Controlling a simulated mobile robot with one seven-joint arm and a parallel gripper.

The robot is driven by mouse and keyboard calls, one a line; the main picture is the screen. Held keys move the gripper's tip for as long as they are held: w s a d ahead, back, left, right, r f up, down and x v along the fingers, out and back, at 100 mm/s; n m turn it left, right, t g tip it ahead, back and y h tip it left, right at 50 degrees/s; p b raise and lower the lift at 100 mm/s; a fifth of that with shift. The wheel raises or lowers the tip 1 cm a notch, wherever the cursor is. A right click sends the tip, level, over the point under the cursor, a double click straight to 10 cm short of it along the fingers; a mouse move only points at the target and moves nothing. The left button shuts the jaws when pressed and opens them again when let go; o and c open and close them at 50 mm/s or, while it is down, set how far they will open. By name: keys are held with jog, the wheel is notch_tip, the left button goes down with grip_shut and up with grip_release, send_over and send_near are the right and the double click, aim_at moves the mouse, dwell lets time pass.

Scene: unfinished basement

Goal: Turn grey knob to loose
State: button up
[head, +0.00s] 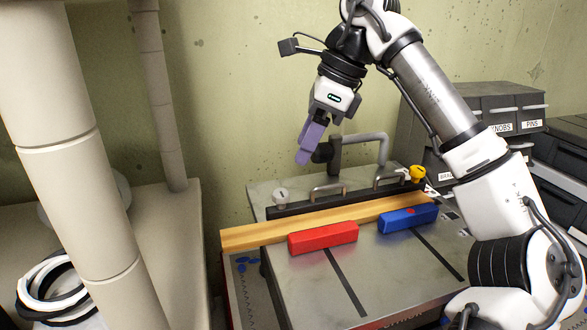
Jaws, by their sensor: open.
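The grey knob (281,196) stands at the left end of a black bar (330,199) on the metal bench (395,275). Its pointer and any markings are too small to read. My gripper (303,158) hangs above the bench, up and to the right of the grey knob, and does not touch it. Its purple fingers point down and left and hold nothing that I can see. From this side the fingers overlap, so the gap between them is hidden.
A yellow knob (416,173) is at the bar's right end. Two metal handles rise from the bar, with a grey bent pipe (365,138) behind. A wooden strip (300,231), a red block (323,237) and a blue block (407,218) lie in front. Labelled drawers (500,110) stand right.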

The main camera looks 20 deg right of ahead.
jog(key=v, duration=0.4)
jog(key=shift+s, duration=0.1)
dwell(0.4)
